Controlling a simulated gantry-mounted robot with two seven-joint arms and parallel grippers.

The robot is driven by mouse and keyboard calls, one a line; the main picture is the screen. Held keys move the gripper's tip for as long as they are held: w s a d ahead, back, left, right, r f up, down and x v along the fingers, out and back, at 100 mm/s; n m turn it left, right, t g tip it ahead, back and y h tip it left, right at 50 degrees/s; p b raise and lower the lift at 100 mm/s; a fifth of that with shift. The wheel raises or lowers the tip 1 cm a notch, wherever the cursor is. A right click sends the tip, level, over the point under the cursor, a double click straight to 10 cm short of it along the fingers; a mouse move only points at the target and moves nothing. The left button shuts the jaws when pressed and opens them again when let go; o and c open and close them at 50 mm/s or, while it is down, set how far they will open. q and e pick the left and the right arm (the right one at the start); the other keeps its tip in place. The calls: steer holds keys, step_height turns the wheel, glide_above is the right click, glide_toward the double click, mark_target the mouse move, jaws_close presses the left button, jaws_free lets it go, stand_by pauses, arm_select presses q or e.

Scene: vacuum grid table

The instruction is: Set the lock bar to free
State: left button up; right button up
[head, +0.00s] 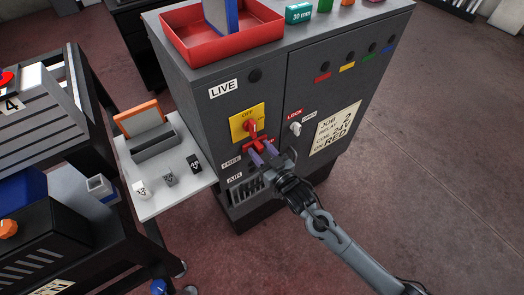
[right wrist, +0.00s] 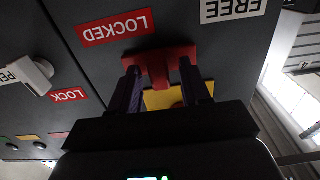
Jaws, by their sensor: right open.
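The red lock bar (head: 258,141) is on the front of the grey cabinet, just below the red knob (head: 250,126) on its yellow plate. In the right wrist view the bar (right wrist: 158,55) lies across the fingertips, nearer the red LOCKED label (right wrist: 115,27) than the white FREE label (right wrist: 234,8); that view is upside down. FREE (head: 231,162) also shows in the head view, left of the bar. My right gripper (head: 262,151) is open, its two fingers at the bar with part of it between them. Contact cannot be told. My left gripper is not in view.
A small white lever (head: 295,128) with a red LOCK label sits right of the bar. Air vents (head: 247,190) are below. A red tray (head: 220,40) stands on the cabinet. A white side shelf (head: 150,205) with small blocks is at the left.

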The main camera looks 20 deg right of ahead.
jaws_close()
steer(key=a+p, duration=0.1)
steer(key=a, duration=0.1)
steer(key=s+a+p, duration=0.1)
steer(key=a, duration=0.2)
steer(key=shift+s+a, duration=0.15)
steer(key=shift+a, duration=0.15)
steer(key=shift+d, duration=0.1)
jaws_free()
